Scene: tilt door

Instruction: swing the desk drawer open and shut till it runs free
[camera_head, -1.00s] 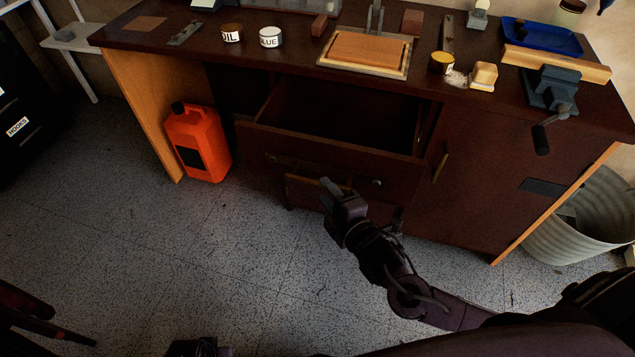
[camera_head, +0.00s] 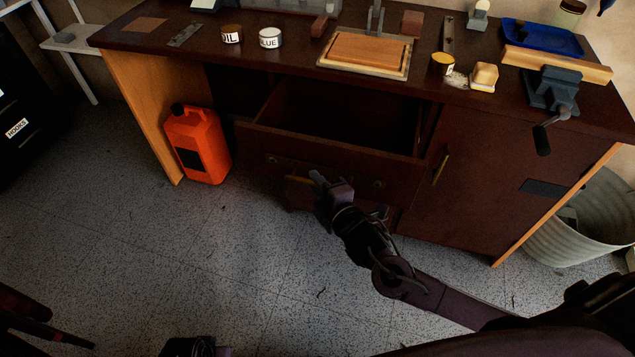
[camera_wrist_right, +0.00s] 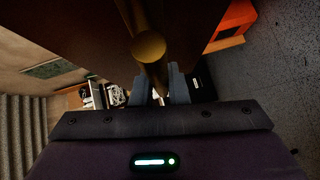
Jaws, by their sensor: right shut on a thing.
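The desk's large upper drawer (camera_head: 328,146) stands pulled out, and its hollow inside shows in the head view. Below it a smaller, lower drawer is largely hidden behind my right gripper (camera_head: 316,178). A yellowish bar handle (camera_head: 299,180) shows beside that gripper. In the right wrist view the brass-coloured bar (camera_wrist_right: 149,46) runs between the grey fingers of my right gripper (camera_wrist_right: 160,88), which is shut on it. How far the lower drawer is out is hard to tell. A dark part at the bottom edge may be my left gripper (camera_head: 190,347); its fingers cannot be made out.
An orange canister (camera_head: 197,145) stands on the floor left of the drawers. A cupboard door (camera_head: 480,180) is to the right, then a grey bin (camera_head: 590,225). Tins, a board and a vise (camera_head: 552,90) sit on the desktop. The floor in front is clear.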

